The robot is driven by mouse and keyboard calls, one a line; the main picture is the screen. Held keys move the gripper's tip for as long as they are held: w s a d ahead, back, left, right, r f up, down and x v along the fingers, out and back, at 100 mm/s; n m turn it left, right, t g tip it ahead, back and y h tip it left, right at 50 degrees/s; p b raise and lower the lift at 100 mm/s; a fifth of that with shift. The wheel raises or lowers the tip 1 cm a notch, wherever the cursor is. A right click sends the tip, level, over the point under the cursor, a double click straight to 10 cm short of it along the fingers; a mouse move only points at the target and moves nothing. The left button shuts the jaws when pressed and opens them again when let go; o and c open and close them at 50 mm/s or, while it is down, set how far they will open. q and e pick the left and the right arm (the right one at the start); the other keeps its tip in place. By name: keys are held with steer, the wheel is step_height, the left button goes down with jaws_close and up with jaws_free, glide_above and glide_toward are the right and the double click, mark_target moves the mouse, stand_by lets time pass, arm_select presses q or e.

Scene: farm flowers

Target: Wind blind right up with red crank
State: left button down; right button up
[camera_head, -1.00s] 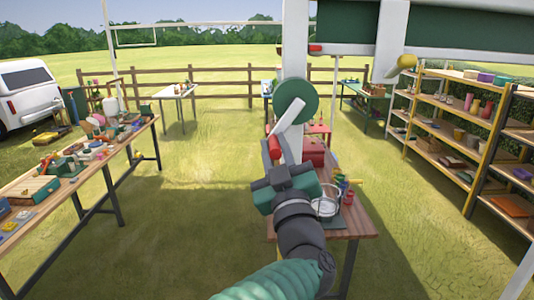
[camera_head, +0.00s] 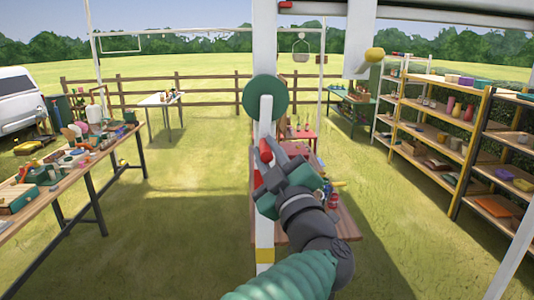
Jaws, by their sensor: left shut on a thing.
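The crank's green disc (camera_head: 265,97) is on the white post in the middle of the view. Its white arm (camera_head: 264,128) points almost straight down. The red crank handle (camera_head: 265,150) is at the arm's lower end. My left gripper (camera_head: 268,165) is shut on that handle, hiding part of it. My right gripper is not in view.
A yellow knob (camera_head: 375,54) sticks out at the upper right. A cluttered table (camera_head: 100,152) stands at the left and shelves (camera_head: 430,133) at the right. A small table lies behind my left arm.

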arm_select(q)
steer(key=shift+r, duration=0.2)
steer(key=c, duration=1.4)
jaws_free()
steer(key=shift+d, duration=0.1)
steer(key=shift+o, duration=0.7)
steer(key=shift+d, duration=0.3)
steer(key=shift+f, duration=0.1)
steer(key=b+v, duration=0.4)
steer(key=v, duration=0.8)
steer(key=shift+d+f, duration=0.2)
steer(key=shift+w+a, duration=0.1)
steer(key=shift+w, duration=0.15)
